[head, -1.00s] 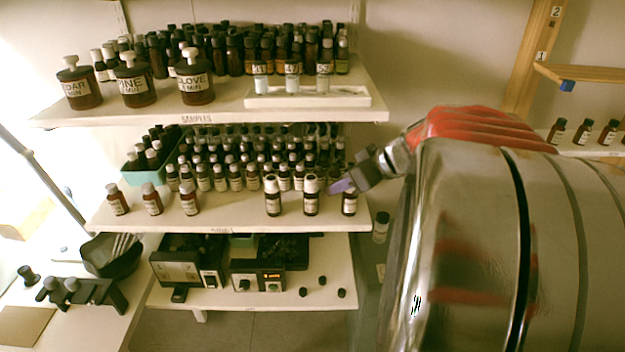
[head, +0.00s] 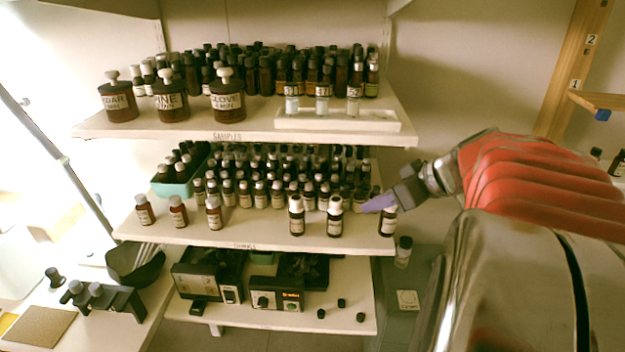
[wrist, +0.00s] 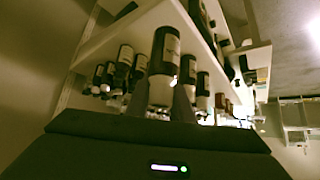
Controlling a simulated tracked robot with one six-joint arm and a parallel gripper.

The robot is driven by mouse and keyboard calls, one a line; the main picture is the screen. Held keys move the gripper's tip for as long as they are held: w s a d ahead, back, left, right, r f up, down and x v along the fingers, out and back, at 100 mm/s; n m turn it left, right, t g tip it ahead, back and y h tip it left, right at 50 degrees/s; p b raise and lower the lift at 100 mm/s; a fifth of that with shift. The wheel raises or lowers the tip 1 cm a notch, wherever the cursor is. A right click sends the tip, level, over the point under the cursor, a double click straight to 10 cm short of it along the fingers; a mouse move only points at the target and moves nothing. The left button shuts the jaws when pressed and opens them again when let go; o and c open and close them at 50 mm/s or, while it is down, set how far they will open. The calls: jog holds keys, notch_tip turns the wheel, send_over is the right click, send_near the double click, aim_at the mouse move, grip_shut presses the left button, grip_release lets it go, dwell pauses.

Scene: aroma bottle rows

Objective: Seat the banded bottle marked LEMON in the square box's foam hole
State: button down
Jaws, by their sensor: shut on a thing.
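My gripper (head: 376,204) comes in from the right at the front of the middle shelf, with its lilac fingers pointing left. It is shut on a small dark bottle with a pale label (head: 388,222), upright at the shelf's right end. No small label can be read, so I cannot confirm LEMON. Two white-capped dark bottles (head: 296,216) (head: 335,218) stand just left of the fingers. A pale square (head: 408,299) lies low at the right; I cannot tell whether it is the foam box.
The middle shelf (head: 180,235) holds several bottle rows behind and small brown bottles at the front left. Large CEDAR, PINE and CLOVE jars stand on the top shelf (head: 260,130). Another dark bottle (head: 403,252) stands lower right. Devices and loose caps occupy the bottom shelf (head: 300,322).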

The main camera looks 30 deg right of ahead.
jog(key=s+d, duration=0.2)
jog(key=s, duration=1.2)
jog(key=shift+s+d, duration=0.25)
jog(key=shift+d, duration=0.1)
jog(key=shift+w, duration=0.15)
